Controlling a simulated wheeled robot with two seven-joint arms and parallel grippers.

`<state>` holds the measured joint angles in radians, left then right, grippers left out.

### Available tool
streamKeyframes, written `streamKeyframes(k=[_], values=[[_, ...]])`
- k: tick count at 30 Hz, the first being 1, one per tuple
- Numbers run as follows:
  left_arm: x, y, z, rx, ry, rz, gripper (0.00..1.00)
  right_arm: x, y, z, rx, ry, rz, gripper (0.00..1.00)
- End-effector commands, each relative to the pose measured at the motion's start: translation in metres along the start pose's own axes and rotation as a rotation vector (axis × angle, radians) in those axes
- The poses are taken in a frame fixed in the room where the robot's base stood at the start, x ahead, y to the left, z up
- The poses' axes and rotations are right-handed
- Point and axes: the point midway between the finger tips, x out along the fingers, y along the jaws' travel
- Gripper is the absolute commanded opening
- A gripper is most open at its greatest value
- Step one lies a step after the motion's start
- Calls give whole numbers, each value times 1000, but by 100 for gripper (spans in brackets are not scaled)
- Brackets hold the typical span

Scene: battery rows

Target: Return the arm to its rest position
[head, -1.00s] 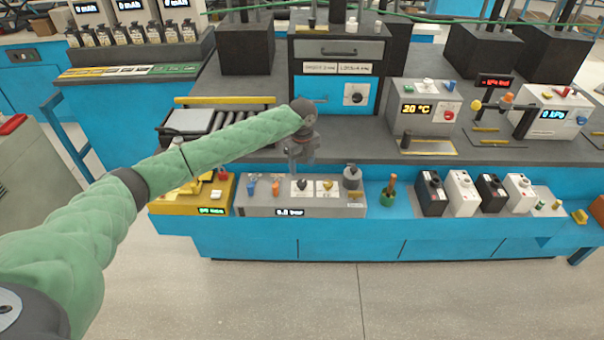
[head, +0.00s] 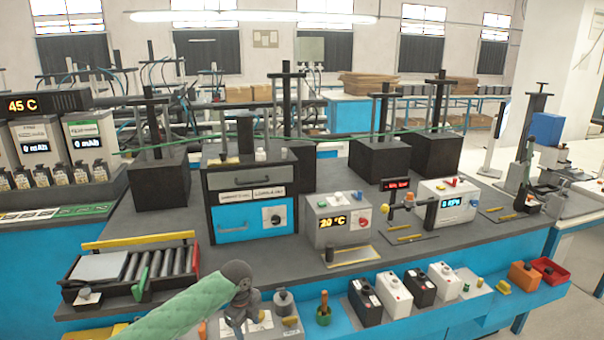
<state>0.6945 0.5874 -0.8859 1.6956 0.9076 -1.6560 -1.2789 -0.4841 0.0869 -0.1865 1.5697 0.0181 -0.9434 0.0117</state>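My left arm (head: 185,308), in a green padded sleeve, comes in from the bottom left of the head view. Its dark wrist is bent, and my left gripper (head: 240,316) points down in front of the bench's front control panel (head: 262,332). The gripper is small and partly cut by the lower part of the picture, so its fingers cannot be made out. I see nothing held in it. My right arm and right gripper are not in view.
Bench top between is mostly clear.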

Motion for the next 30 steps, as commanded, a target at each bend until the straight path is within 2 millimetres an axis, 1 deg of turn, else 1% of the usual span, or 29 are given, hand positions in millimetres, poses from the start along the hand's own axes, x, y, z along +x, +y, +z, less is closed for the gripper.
streamKeyframes(k=[1,6,9,15,18,24,30], values=[[10,6,-17,-22,15,-9,56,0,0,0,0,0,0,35],[30,26,-60,-127,46,-50,56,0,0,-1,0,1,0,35],[39,39,-83,-196,67,-73,56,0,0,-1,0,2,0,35],[52,67,-122,-352,109,-117,56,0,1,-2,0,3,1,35],[56,82,-138,-439,130,-137,56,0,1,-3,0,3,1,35],[62,115,-162,-629,170,-173,56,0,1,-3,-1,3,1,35],[63,154,-177,-836,199,-201,56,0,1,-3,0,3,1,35]])
